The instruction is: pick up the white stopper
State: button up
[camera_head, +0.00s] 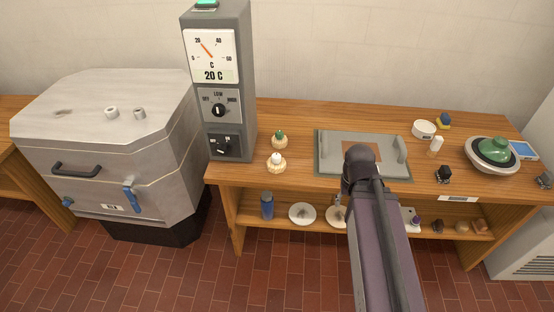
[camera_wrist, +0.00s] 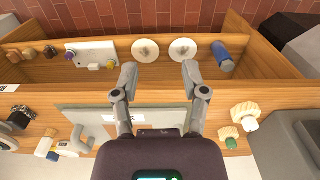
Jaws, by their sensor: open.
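The white stopper (camera_head: 276,157) appears to be the small white-topped piece on a beige scalloped base at the bench's left front. In the wrist view its white part (camera_wrist: 251,125) shows at the right. A similar base with a green top (camera_head: 280,134) stands just behind it. My gripper (camera_wrist: 159,72) is open and empty, its fingers apart over the bench's front edge and lower shelf. The white stopper is outside the fingers, well to their right in the wrist view. In the head view my arm hides the gripper's fingers.
The grey control column (camera_head: 220,90) stands close behind and left of the stopper. A grey board (camera_head: 331,155) lies mid-bench. The lower shelf holds a blue bottle (camera_head: 267,205) and white discs (camera_head: 302,213).

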jog(key=o, duration=0.5)
jog(key=shift+w+a, duration=0.1)
jog(key=w+a+f+n+t+h+b, duration=0.2)
jog(key=w+a+f+n+h+b, duration=0.1)
jog(key=w+a+n+b, duration=0.3)
jog(key=w+a+f+n+t+h+b, duration=0.1)
jog(key=w+a+f+n+h+b, duration=0.2)
jog(key=w+a+n, duration=0.5)
jog(key=w+a+n+t+h+b, duration=0.1)
jog(key=a+n+t+b, duration=0.1)
jog(key=a+n, duration=0.2)
jog(key=a+r+n+t+h+b, duration=0.1)
jog(key=a+n, duration=0.3)
jog(key=a, duration=0.4)
jog(key=w+a+r+n+t+h+b, duration=0.1)
jog(key=a+n+t+h+b, duration=0.1)
jog(key=a, duration=0.4)
jog(key=shift+w+a+r+n+t+b, duration=0.1)
jog(key=shift+w+n+t+b, duration=0.15)
jog(key=shift+n, duration=0.45)
jog(key=shift+w+r+n+t+b, duration=0.1)
jog(key=shift+n+t+b, duration=0.25)
jog(key=shift+n, duration=0.35)
